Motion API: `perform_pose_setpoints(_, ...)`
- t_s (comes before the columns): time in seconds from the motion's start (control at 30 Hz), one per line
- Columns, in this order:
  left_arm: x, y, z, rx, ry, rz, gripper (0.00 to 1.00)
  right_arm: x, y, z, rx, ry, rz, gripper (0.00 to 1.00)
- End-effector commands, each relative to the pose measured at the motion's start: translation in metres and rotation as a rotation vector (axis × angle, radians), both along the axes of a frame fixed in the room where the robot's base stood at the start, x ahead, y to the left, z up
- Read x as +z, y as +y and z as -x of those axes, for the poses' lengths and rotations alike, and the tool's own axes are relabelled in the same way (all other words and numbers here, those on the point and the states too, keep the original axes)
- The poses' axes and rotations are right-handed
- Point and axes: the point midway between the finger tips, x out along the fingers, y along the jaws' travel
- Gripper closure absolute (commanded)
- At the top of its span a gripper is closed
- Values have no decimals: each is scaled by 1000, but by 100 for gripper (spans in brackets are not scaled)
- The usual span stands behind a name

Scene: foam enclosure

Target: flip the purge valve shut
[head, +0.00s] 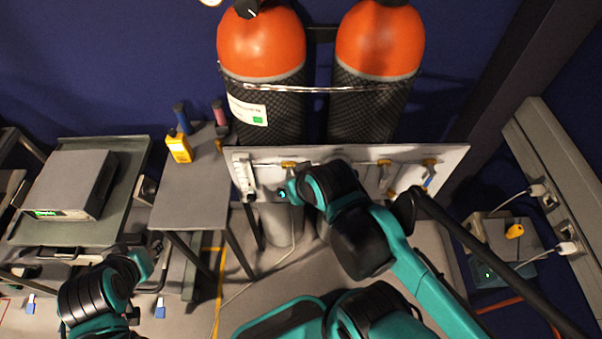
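A pale valve panel (340,155) stands in front of two gas cylinders and carries several brass valves. One brass valve (288,165) is just above my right gripper (284,191). Another brass valve (384,163) is right of my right arm, and a valve with a blue lever (428,180) is near the panel's right end. I cannot tell which is the purge valve. My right gripper is at the panel's left half; its fingers are small and partly hidden by the wrist. My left gripper (152,262) is low at the left, away from the panel, its opening unclear.
Two orange-topped cylinders (262,45) stand behind the panel, held by a chain. A small grey table (190,195) with a yellow meter (178,147) is left of it. A cart (125,155) carries a grey instrument (70,183). A thin cable crosses the floor.

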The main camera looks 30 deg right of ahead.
Motion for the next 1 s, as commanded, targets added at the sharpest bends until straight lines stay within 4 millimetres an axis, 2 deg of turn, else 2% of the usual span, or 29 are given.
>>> perform_pose_setpoints(0.2,15,0,0,0,0,0,60,21,-17,-27,-89,128,-28,100)
perform_pose_setpoints(0.4,29,0,0,0,0,0,60,30,-41,-58,-200,285,-64,100)
perform_pose_setpoints(0.7,47,0,0,0,0,0,60,21,-78,-99,-354,494,-114,100)
perform_pose_setpoints(1.0,52,0,0,0,0,0,60,9,-95,-113,-418,583,-134,100)
